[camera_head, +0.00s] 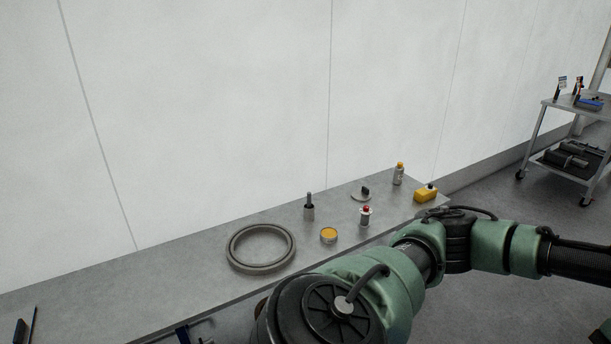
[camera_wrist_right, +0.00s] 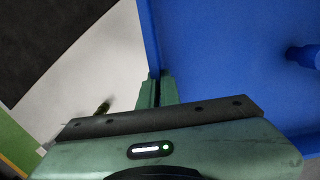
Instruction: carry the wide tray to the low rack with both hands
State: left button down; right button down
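In the right wrist view a broad blue panel with a raised edge, which looks like the wide tray (camera_wrist_right: 225,55), fills the upper right. A blue knob-like part (camera_wrist_right: 304,56) sticks out at its right. My right gripper (camera_wrist_right: 158,90) is at the tray's edge, its fingers close together with the blue rim running down between them, so it appears shut on the rim. The fingertips are partly dark and hard to see. In the head view my right arm reaches off to the right and its hand is out of frame. My left gripper shows in neither view. I cannot identify the low rack.
A grey bench (camera_head: 130,283) along the white wall holds a large grey ring (camera_head: 235,262), a yellow-topped tin (camera_head: 328,236), a yellow container (camera_head: 425,194) and small bottles. A two-shelf cart (camera_head: 543,134) stands at the far right. Grey floor between looks clear.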

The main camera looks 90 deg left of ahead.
aim_at(167, 284)
jog(key=u, duration=3.7)
jog(key=i+l+u, duration=0.2)
jog(key=i, duration=1.55)
jog(key=i+j, duration=0.05)
